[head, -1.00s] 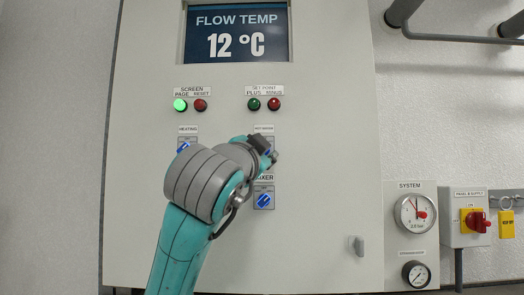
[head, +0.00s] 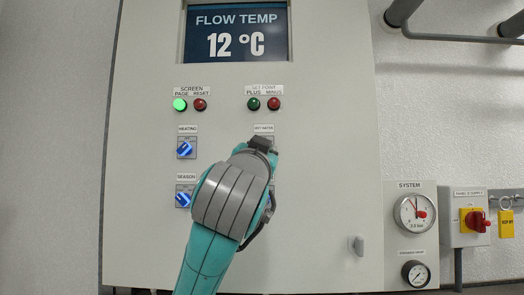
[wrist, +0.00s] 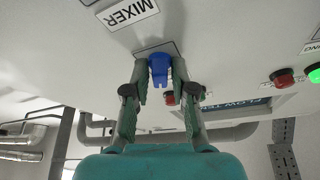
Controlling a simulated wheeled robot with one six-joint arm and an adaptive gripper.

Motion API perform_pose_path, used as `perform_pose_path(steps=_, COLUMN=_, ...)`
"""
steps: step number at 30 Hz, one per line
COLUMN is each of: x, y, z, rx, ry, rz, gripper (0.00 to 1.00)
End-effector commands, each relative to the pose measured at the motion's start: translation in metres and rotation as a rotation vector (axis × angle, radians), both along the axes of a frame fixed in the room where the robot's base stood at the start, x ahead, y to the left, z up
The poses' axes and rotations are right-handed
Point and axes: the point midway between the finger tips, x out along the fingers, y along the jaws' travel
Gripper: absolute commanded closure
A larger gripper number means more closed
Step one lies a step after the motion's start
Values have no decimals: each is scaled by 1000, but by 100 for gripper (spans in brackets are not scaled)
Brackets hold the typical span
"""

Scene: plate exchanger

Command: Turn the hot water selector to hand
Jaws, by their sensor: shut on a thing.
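The hot water selector is a blue knob on a grey plate, below its small label (head: 263,128) on the white cabinet. In the head view my gripper (head: 262,146) is in front of it and hides the knob. In the wrist view the blue knob of the hot water selector (wrist: 159,70) sits between the two fingertips of my gripper (wrist: 160,64). The fingers are shut on it, one on each side. The knob's exact pointer position cannot be read.
The heating selector (head: 186,149) and season selector (head: 184,198) are to the left. My arm hides the mixer selector; its label (wrist: 132,13) shows in the wrist view. Buttons (head: 264,104) and the screen (head: 237,32) are above. Gauges (head: 415,214) and a red switch (head: 474,221) are right.

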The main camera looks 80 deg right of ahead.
Motion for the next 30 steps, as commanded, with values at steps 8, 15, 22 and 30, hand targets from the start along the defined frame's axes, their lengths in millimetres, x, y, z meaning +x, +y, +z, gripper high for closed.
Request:
perform_pose_path(steps=8, x=-3, y=0, z=0, rx=-23, ry=260, rz=-3, gripper=100)
perform_pose_path(steps=15, x=-4, y=0, z=0, rx=-40, ry=476, rz=-3, gripper=100)
perform_pose_path(steps=22, x=-4, y=0, z=0, rx=-54, ry=636, rz=-2, gripper=100)
perform_pose_path(steps=30, x=-4, y=0, z=0, rx=-63, ry=746, rz=-1, gripper=100)
